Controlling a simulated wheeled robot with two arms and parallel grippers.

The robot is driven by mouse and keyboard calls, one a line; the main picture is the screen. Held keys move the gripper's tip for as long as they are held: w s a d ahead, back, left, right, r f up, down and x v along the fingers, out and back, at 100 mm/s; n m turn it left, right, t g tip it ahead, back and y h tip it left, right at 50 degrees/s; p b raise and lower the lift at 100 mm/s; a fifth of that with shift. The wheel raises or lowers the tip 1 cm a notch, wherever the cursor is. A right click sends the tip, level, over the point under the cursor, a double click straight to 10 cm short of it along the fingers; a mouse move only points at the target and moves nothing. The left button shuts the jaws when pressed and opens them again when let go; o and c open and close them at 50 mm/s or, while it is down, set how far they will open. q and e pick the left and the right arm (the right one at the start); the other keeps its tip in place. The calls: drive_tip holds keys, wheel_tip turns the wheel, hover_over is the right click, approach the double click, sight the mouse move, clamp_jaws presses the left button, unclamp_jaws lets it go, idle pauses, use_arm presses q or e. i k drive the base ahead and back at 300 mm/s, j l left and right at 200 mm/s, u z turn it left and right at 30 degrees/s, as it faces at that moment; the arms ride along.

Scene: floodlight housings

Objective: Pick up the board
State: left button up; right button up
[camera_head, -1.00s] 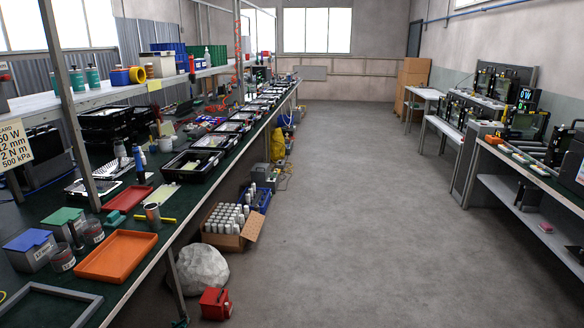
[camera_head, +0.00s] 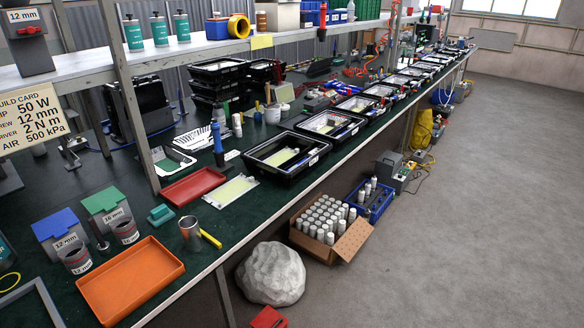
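A flat pale yellow-green board (camera_head: 231,191) with a light rim lies on the dark green bench top, between the red tray and the nearest black housing. Neither of my grippers shows in the head view.
A red tray (camera_head: 193,186), an orange tray (camera_head: 131,280), a metal cup (camera_head: 190,229) and a yellow marker (camera_head: 211,239) stand near the board. A steel shelf post (camera_head: 128,95) rises behind. The grey floor (camera_head: 450,220) at right is open.

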sight(285, 155)
drive_tip(key=i+l+u, duration=0.15)
drive_tip(key=l, duration=0.15)
drive_tip(key=i+l+u, duration=0.25)
drive_tip(key=i+l, duration=0.15)
drive_tip(key=i+l+u, duration=0.1)
drive_tip(key=i+l, duration=0.15)
drive_tip(key=l, duration=0.25)
